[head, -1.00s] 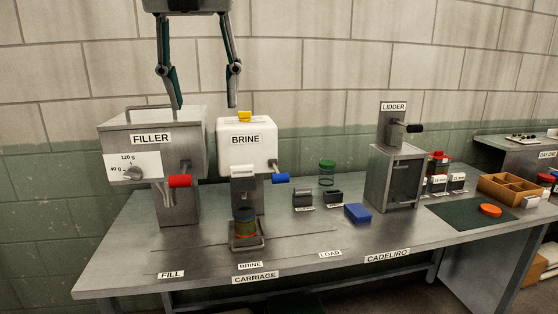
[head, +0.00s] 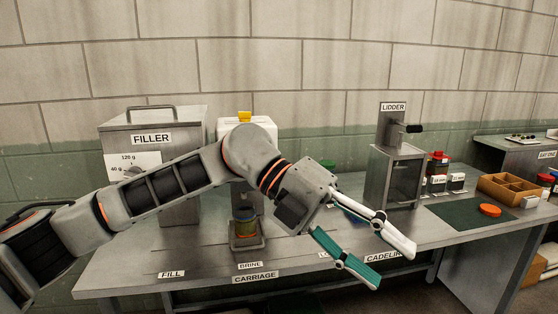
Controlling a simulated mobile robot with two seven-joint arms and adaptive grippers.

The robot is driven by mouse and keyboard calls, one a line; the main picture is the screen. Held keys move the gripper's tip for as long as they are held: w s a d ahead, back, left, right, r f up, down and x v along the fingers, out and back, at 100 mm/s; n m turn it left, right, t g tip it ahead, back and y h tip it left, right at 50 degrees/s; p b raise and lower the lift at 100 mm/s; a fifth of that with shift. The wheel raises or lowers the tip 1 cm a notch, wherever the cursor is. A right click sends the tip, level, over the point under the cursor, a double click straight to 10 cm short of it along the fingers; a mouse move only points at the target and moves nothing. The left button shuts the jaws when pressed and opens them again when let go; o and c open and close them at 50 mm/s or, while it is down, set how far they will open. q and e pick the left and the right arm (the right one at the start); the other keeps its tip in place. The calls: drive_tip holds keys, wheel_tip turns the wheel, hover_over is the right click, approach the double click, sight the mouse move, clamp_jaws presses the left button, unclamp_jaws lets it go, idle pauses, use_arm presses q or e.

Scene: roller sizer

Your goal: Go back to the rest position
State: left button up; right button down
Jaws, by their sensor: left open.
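My left arm comes in from the left and crosses the picture in front of the filler and the brine unit. My left gripper (head: 394,264) is open and empty, its fingers pointing to the lower right over the front of the bench by the CADELIRO label. The arm hides most of the brine machine (head: 228,128) and part of the filler (head: 150,119). A jar (head: 243,229) stands in the carriage below the brine unit. My right gripper does not show.
The metal bench (head: 200,283) runs across the view. The lidder (head: 395,165) stands just behind my gripper. To the right are a green mat (head: 455,212), an orange disc (head: 490,210) and a wooden tray (head: 509,186). The wall above the machines is clear.

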use_arm(q)
drive_tip(key=w+a+f+n+t+h, duration=0.2)
drive_tip(key=w+n+t+h, duration=0.4)
drive_tip(key=n, duration=0.3)
drive_tip(key=w+a+f+n+t+h, duration=0.2)
drive_tip(key=w+a+n+t+h, duration=0.15)
drive_tip(key=n+t+h, duration=0.4)
drive_tip(key=w+a+f+n+t+y, duration=0.2)
drive_tip(key=a+f+n+t+y, duration=0.35)
drive_tip(key=f+n, duration=0.2)
drive_tip(key=w+a+f+n+t+y, duration=0.2)
drive_tip(key=a+f+n+t+y, duration=0.3)
drive_tip(key=f, duration=0.4)
drive_tip(key=s+a+f+n+g+y, duration=0.1)
drive_tip(key=s+a+f+n+y, duration=0.2)
drive_tip(key=f, duration=0.5)
drive_tip(key=s+a+f+n+g+y, duration=0.1)
drive_tip(key=a+f+n+y, duration=0.3)
drive_tip(key=f, duration=0.4)
drive_tip(key=s+a+f+n+g+y, duration=0.1)
drive_tip(key=s+a+f+g+y, duration=0.1)
drive_tip(key=s+a+f, duration=0.3)
drive_tip(key=s+a+f+n+g+y, duration=0.1)
drive_tip(key=s+a+f+g+y, duration=0.1)
drive_tip(key=s+a+f, duration=0.4)
drive_tip(key=s+f+g, duration=0.1)
drive_tip(key=s+f, duration=0.3)
drive_tip(key=f, duration=0.1)
drive_tip(key=shift+s, duration=0.25)
